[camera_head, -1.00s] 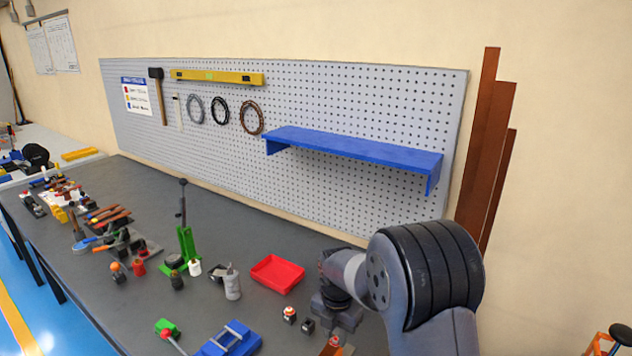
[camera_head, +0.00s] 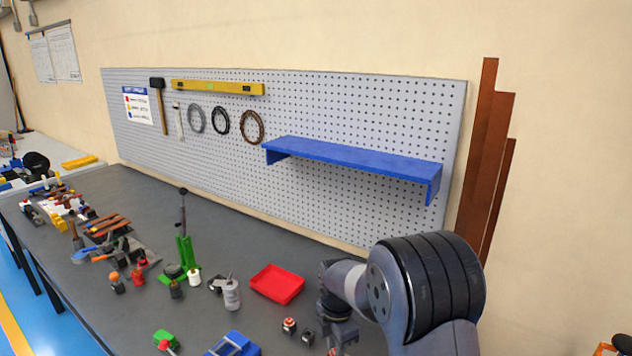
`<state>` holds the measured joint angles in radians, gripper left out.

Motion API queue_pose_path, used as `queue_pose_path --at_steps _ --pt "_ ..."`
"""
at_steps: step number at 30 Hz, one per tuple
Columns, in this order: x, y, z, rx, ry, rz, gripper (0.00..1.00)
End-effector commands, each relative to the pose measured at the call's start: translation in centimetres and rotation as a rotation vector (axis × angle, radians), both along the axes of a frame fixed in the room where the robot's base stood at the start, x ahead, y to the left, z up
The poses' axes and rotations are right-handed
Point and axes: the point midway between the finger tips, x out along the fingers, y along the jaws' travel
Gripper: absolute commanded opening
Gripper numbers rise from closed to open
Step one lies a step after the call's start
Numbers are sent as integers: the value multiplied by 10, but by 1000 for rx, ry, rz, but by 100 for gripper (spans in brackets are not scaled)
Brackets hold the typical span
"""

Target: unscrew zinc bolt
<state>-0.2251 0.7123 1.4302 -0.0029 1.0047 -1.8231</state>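My gripper (camera_head: 338,343) hangs at the bottom edge of the head view, below my arm's wrist. Its fingertips are cut off by the frame or hidden, so I cannot tell whether it is open or shut, or whether it holds anything. A small orange-red part shows at its lower end, too small to name. I cannot make out a zinc bolt anywhere in this view. A small dark piece with a red and white top (camera_head: 289,326) and a small black piece (camera_head: 308,337) stand on the bench just left of the gripper.
A red tray (camera_head: 277,283) lies on the grey bench (camera_head: 235,240). Left of it are a grey bottle (camera_head: 231,294), a green tool with an upright lever (camera_head: 184,250) and several hand tools. A blue device (camera_head: 234,344) is at the front. A blue shelf (camera_head: 352,163) juts from the pegboard.

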Motion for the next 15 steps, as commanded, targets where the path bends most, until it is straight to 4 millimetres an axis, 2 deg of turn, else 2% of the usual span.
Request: queue_pose_path --at_steps 15 --pt "0 0 0 0 0 -470 25"
